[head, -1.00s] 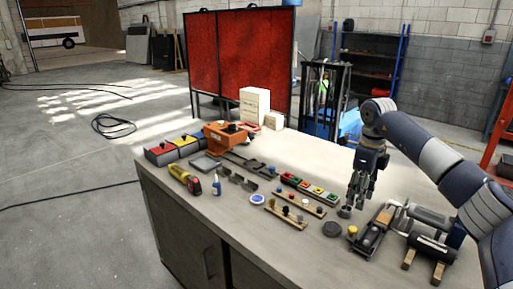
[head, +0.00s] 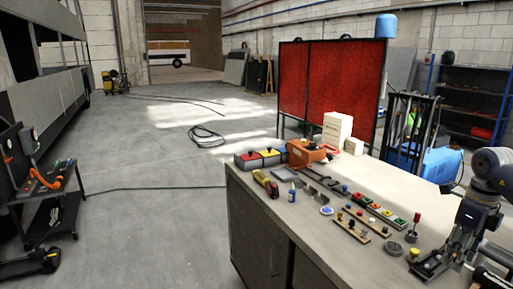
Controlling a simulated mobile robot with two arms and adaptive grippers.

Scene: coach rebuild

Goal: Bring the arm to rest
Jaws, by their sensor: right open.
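My right gripper (head: 461,238) is at the right edge of the head view, pointing down over the right part of the workbench (head: 262,213). Its jaws are open, and I see nothing held in them. The fingertips overlap a dark clamp-like device (head: 430,265) in the picture, so I cannot tell the gap between them. A red-topped upright tool (head: 417,219) stands in a small grey base (head: 411,237) left of the gripper, apart from it. My left gripper is not in view.
Button strips (head: 380,212), a yellow tool (head: 265,182), a blue bottle (head: 292,192) and an orange machine (head: 307,153) crowd the bench. A red screen (head: 333,90) stands behind. A black cart (head: 45,205) is at the left. The floor between is open, with cables (head: 207,136).

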